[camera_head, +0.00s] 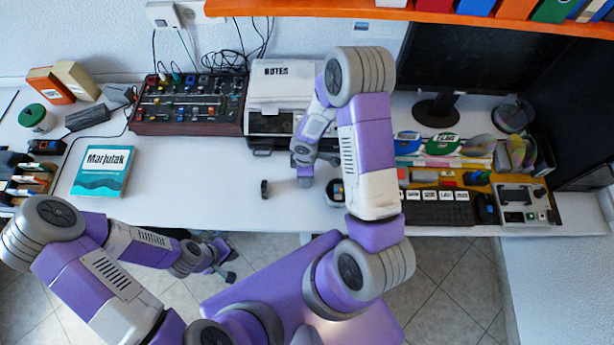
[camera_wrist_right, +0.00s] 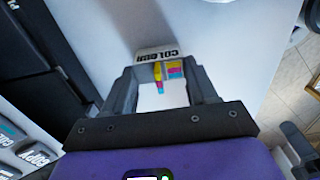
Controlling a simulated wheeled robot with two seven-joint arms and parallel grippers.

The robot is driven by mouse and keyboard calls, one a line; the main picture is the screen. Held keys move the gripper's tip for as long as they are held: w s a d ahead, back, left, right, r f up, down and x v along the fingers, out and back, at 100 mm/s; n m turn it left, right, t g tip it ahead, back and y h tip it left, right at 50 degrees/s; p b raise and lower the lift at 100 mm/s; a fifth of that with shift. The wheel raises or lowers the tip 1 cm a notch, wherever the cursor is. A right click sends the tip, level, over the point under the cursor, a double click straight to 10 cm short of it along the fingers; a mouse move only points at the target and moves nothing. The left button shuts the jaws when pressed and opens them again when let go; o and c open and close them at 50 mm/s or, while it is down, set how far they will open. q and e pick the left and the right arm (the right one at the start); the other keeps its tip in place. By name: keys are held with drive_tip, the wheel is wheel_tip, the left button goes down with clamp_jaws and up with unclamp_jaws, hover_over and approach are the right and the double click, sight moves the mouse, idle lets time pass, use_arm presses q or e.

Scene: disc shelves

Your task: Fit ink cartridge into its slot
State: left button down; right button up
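The colour ink cartridge (camera_wrist_right: 158,57) shows in the right wrist view, with a white top lettered like "COLOUR" and yellow, magenta and cyan marks. It sits between the fingertips of my right gripper (camera_wrist_right: 162,78), which look closed against its sides. In the head view my right gripper (camera_head: 305,172) is over the table just right of the printer's front. The printer (camera_head: 272,127) is white with a black front; its slot cannot be made out. A small black block (camera_head: 264,189), possibly another cartridge, stands on the table. My left gripper (camera_head: 222,264) is open and empty, below the table's front edge.
A mixer panel (camera_head: 188,104) stands left of the printer. A teal book (camera_head: 103,171) lies on the left. A keyboard (camera_head: 437,208) and several discs stand right. An orange shelf (camera_head: 420,14) runs above. The table (camera_head: 200,190) is clear in front of the mixer.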

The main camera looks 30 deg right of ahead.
drive_tip(key=c, duration=0.4)
wheel_tip(320, 180, up, 10)
drive_tip(key=p, duration=0.3)
drive_tip(key=shift+c, duration=0.3)
drive_tip(key=w+a+r+m+b, duration=0.2)
drive_tip(key=a+r+m, duration=0.2)
drive_tip(key=m, duration=0.7)
drive_tip(key=shift+w+a+r+m, duration=0.3)
drive_tip(key=shift+w+a, duration=0.1)
drive_tip(key=shift+a, duration=0.15)
